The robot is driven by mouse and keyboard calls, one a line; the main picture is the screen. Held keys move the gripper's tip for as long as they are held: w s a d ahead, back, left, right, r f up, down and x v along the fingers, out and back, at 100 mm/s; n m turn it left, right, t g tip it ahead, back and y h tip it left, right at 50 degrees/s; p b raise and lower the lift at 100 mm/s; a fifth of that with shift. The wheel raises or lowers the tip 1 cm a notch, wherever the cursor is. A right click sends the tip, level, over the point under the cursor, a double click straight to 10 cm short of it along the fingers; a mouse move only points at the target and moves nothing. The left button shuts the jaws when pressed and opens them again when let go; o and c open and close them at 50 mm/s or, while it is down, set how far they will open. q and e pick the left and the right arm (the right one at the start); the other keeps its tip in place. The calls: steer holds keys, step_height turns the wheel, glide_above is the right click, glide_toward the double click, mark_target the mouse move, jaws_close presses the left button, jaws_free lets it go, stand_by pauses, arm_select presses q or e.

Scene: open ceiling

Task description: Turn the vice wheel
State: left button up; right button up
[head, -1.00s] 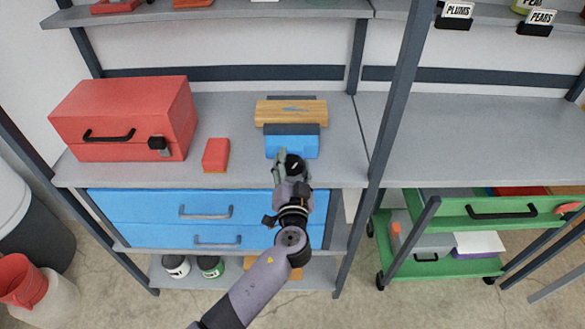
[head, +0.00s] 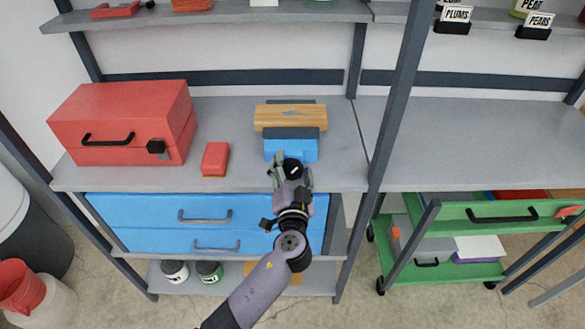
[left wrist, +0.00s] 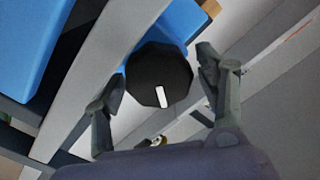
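The vice has a blue body (head: 291,150) and a wooden jaw (head: 290,117), and sits at the front of the grey shelf. Its wheel (head: 293,168) is a black knob with a white mark, facing the front edge. In the left wrist view the wheel (left wrist: 159,77) lies between my two fingers, with its white mark near its lower edge. My left gripper (left wrist: 160,85) is open, one finger on each side of the wheel, with narrow gaps showing. In the head view the left gripper (head: 284,172) partly covers the wheel. My right gripper is not in view.
A red toolbox (head: 125,123) and a small red block (head: 215,159) stand left of the vice. Blue drawers (head: 160,214) are below the shelf. A dark upright post (head: 396,110) stands to the right, and a green cart (head: 480,212) beyond it.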

arm_select(q)
steer(key=s, duration=1.2)
